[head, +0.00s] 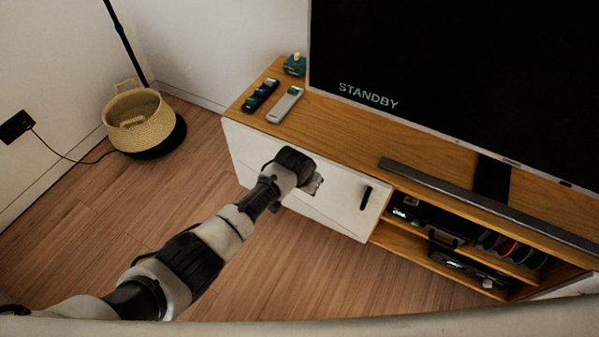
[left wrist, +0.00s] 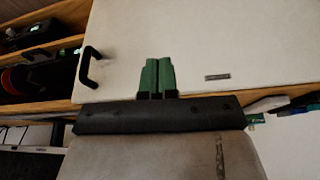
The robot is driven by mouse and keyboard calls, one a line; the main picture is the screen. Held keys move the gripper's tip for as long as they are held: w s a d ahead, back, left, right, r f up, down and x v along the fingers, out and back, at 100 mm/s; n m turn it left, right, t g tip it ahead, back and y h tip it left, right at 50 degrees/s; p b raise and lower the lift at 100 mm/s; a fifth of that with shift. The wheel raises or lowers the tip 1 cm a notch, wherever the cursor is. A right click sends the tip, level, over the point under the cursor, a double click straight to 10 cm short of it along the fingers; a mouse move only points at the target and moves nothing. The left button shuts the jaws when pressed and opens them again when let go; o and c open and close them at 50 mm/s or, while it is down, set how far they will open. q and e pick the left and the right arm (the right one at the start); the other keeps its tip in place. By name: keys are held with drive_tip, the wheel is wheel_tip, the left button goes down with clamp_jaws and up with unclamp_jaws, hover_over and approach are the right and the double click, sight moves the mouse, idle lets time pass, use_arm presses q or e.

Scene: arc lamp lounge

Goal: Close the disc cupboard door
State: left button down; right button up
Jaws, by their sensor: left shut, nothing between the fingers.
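The white disc cupboard door (head: 335,205) is at the left end of the wooden TV cabinet, with a black bar handle (head: 366,197) near its right edge. The door looks flush, or nearly flush, with the cabinet front; a small gap cannot be ruled out. My left gripper (head: 317,184) is in front of the door, left of the handle. In the left wrist view its green fingers (left wrist: 159,76) are together and empty, over the white door face (left wrist: 180,30), with the handle (left wrist: 89,67) to their left. Whether the fingertips touch the door is unclear. My right gripper is out of view.
Open shelves with devices and discs (head: 500,250) are right of the door. On the cabinet top stand a TV (head: 460,80), a soundbar (head: 480,200), two remotes and a small green object (head: 295,65). A woven basket (head: 135,115) stands left. The floor before the door is clear.

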use_arm(q)
drive_tip(key=p+v, duration=0.3)
drive_tip(key=v, duration=0.6)
drive_tip(key=shift+r, duration=0.4)
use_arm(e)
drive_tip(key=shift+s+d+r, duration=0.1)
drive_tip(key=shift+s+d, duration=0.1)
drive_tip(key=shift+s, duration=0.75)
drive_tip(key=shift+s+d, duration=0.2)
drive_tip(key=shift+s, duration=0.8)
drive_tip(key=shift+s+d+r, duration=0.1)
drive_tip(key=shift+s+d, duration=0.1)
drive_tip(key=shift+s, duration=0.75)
